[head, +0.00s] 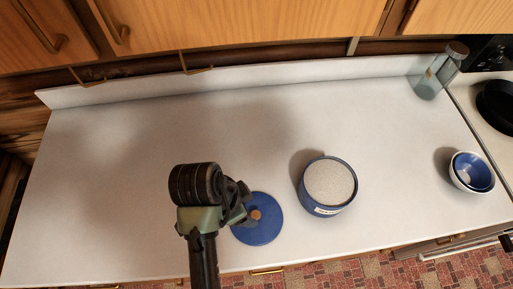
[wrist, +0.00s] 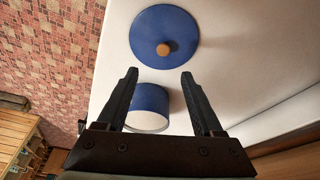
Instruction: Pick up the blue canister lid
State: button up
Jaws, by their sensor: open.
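The blue canister lid (head: 262,226) is a round disc lying on the white counter, with a small wooden knob in its middle. It also shows in the wrist view (wrist: 180,30), beyond the fingertips. My gripper (wrist: 160,73) is open and empty, its two dark fingers apart. In the head view my gripper (head: 243,208) is above the lid's left part and hides some of it. The blue canister (head: 326,208) stands to the right of the lid, open and filled with a pale grainy content. In the wrist view the canister (wrist: 149,100) appears partly between my fingers.
The white counter (head: 120,150) is clear on the left. A blue and white bowl (head: 472,172) and a glass jar (head: 436,76) stand at the right, near the stove with a dark pan (head: 497,103). Wooden cabinets (head: 240,25) hang above the back edge.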

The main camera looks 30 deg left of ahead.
send_over(255, 214)
jog(key=s, duration=0.1)
jog(key=f, duration=0.6)
jog(key=shift+s+f+p, duration=0.2)
jog(key=shift+f+p, duration=0.2)
jog(key=shift+a+p+x, duration=0.2)
jog(key=shift+p+x, duration=0.15)
jog(key=shift+x, duration=0.95)
jog(key=shift+a+p+x, duration=0.15)
jog(key=shift+p+x, duration=0.2)
jog(key=shift+x, duration=0.95)
grip_shut()
